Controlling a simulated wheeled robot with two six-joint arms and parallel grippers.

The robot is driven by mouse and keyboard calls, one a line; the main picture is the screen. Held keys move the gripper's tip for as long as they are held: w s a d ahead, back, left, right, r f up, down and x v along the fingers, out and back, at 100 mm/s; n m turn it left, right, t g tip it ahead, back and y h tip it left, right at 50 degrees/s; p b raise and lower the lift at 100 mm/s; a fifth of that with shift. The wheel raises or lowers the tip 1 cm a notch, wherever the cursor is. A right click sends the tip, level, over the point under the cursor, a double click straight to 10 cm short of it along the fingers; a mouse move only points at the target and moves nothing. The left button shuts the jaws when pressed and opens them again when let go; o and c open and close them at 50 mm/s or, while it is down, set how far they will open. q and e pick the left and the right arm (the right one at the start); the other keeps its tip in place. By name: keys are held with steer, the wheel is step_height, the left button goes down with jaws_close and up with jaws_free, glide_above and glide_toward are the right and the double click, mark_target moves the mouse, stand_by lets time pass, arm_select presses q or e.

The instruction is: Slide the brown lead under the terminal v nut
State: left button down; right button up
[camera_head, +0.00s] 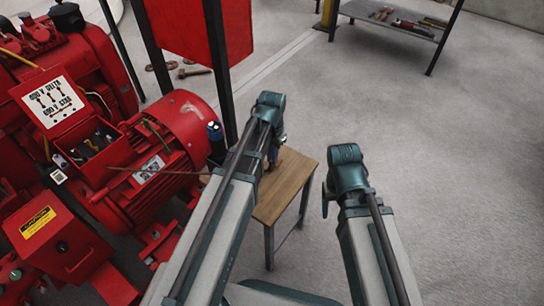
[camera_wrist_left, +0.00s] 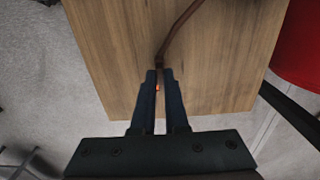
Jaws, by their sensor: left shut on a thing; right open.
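My left gripper (camera_wrist_left: 160,74) is shut on the brown lead (camera_wrist_left: 176,33), gripping it near its end above a wooden table top. The lead runs up out of the left wrist view. In the head view a thin brown lead (camera_head: 190,173) runs from the open terminal box (camera_head: 104,166) on the red motor toward my left gripper (camera_head: 271,162), passing behind my left arm. The terminal v nut is too small to make out inside the box. My right gripper (camera_head: 326,200) is open, right of the table and far from the motor; its fingers are barely visible.
The small wooden table (camera_head: 285,190) stands right of the red motor (camera_head: 178,135). A blue-black item (camera_head: 216,131) is at the motor's right end. A red panel (camera_head: 195,30) on dark posts stands behind. A tool shelf (camera_head: 395,20) is far back. Floor at right is clear.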

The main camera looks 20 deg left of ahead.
step_height(320, 180, up, 10)
steer(key=p, duration=0.9)
steer(key=shift+p, duration=0.3)
steer(key=shift+a+f, duration=0.1)
